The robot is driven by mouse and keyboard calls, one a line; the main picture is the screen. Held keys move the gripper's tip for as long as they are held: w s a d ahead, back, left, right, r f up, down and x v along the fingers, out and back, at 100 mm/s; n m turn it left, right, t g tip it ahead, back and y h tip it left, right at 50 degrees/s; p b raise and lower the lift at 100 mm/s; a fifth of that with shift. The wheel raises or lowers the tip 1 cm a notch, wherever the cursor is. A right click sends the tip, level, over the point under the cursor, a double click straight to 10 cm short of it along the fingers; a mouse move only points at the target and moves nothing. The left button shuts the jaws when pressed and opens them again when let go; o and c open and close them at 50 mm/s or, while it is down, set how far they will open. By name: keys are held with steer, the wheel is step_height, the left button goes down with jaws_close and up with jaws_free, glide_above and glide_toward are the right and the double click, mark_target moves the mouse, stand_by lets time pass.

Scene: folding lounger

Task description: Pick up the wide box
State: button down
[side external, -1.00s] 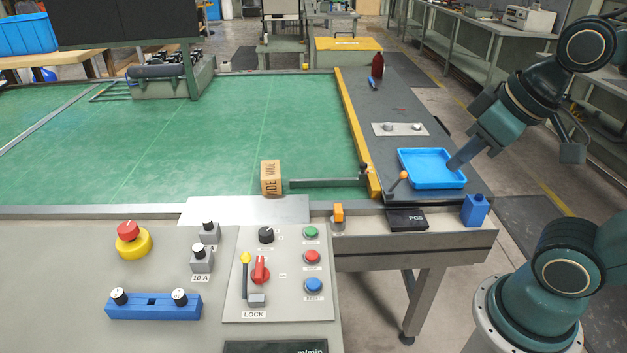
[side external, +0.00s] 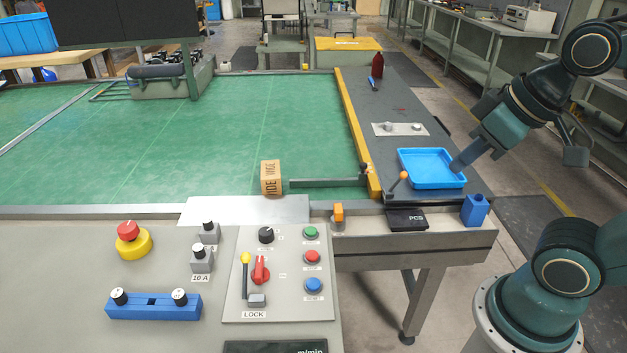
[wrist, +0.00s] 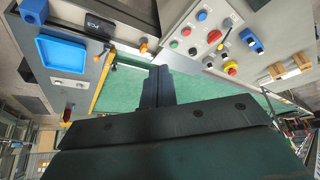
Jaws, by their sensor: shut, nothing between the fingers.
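The wide box (side external: 271,178) is a small brown carton with "WIDE" printed on it. It stands on the green surface (side external: 220,140) near the front edge, at the left end of a grey bar. My gripper (side external: 458,168) is at the right, by the right rim of the blue tray (side external: 403,172), well apart from the box. Its fingers (wrist: 158,88) are shut and empty in the wrist view. I cannot make out the box in the wrist view.
A yellow rail (side external: 357,135) and the grey bar (side external: 325,183) lie between my gripper and the box. An orange-knobbed lever (side external: 404,175) stands by the tray. A blue container (side external: 475,210) and a control panel (side external: 275,270) are in front. The green surface is mostly clear.

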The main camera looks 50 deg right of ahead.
stand_by(0.3)
steer(key=shift+c, duration=2.2)
jaws_free()
